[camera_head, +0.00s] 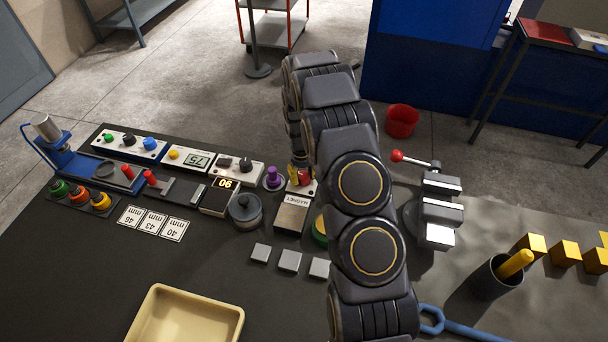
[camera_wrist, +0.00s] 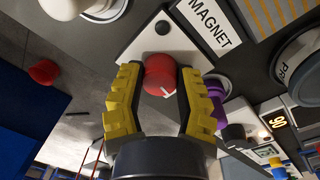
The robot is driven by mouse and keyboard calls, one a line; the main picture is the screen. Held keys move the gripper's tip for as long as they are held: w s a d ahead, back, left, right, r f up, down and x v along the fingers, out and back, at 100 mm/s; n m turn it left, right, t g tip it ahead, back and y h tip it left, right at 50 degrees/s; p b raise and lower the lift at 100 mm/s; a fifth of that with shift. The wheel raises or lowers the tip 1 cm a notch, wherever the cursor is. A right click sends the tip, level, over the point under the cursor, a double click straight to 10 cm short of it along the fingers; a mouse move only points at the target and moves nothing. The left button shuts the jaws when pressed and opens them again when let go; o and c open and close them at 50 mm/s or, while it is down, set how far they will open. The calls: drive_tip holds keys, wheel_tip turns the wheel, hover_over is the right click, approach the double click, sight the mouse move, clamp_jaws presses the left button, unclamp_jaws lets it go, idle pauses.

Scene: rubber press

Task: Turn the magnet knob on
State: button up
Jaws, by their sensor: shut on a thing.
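The magnet knob is a red knob (camera_wrist: 160,75) with a white pointer line, on a light plate beside the label MAGNET (camera_wrist: 208,24) in the wrist view. My gripper (camera_wrist: 160,90) has yellow ridged fingers on both sides of the knob and is shut on it. The pointer line slants across the knob's face. In the head view my gripper (camera_head: 299,174) reaches down at the knob (camera_head: 304,178), just behind the magnet box (camera_head: 291,213). My arm partly covers this area.
A purple knob (camera_head: 272,176) stands close left of the magnet box, with a dark round pot (camera_head: 245,210) nearby. Several grey squares (camera_head: 289,261) lie in front. A beige tray (camera_head: 185,314) is at the front left, and a vise (camera_head: 436,210) stands to the right of my arm.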

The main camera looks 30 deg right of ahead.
drive_tip(key=m, duration=0.5)
drive_tip(key=shift+a+f+m, duration=0.1)
drive_tip(key=shift+a+m, duration=0.05)
drive_tip(key=shift+m, duration=0.15)
drive_tip(key=shift+m+g, duration=0.3)
drive_tip(key=shift+m, duration=1.6)
drive_tip(key=o, duration=1.1)
drive_tip(key=shift+w, duration=0.1)
